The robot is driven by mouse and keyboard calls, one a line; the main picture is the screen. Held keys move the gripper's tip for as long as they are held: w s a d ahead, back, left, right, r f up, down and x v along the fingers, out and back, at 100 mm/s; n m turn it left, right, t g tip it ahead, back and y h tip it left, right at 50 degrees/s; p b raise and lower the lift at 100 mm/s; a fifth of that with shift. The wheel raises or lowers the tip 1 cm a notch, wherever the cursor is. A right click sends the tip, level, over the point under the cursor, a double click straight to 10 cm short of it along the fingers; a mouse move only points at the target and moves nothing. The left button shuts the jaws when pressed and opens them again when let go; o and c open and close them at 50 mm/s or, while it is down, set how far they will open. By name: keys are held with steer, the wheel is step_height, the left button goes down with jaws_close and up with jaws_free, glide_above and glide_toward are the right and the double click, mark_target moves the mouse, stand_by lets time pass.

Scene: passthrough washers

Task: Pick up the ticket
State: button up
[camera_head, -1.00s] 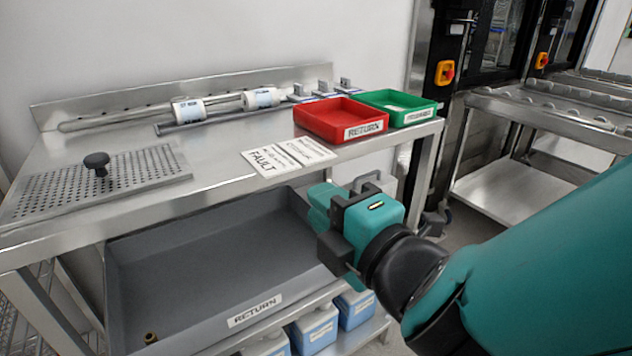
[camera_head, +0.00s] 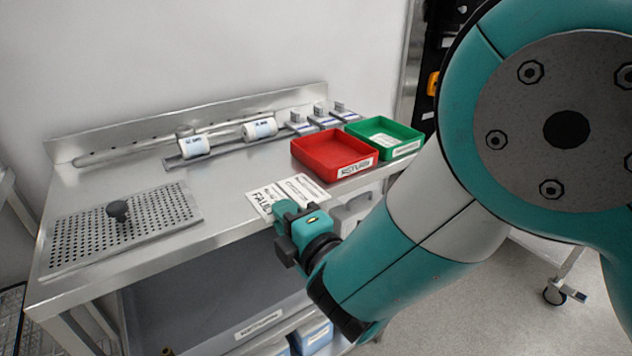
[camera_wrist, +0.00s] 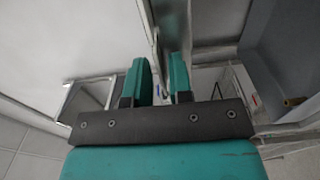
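A white ticket marked FAULT (camera_head: 264,196) lies flat at the front edge of the steel counter. A second white printed card (camera_head: 303,188) lies against its right side; its print is too small to read. My gripper (camera_head: 281,206) is at the counter's front edge, beside the FAULT ticket, and hides part of its near end. In the wrist view the two teal fingers (camera_wrist: 160,76) stand apart with a narrow gap, and I see no ticket held between them. I cannot tell whether a finger touches the ticket.
A red tray (camera_head: 333,150) and a green tray (camera_head: 384,134) stand right of the cards. A perforated drain plate (camera_head: 75,228) with a black knob lies left. White rolls (camera_head: 195,146) sit behind. A grey bin (camera_head: 165,310) is below the counter. The counter's middle is clear.

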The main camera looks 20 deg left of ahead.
steer(key=shift+c, duration=0.3)
jaws_close()
steer(key=s+d+r+b, duration=0.6)
steer(key=s+d+r, duration=0.1)
steer(key=d, duration=0.4)
steer(key=shift+s+r, duration=0.3)
steer(key=shift+s, duration=0.6)
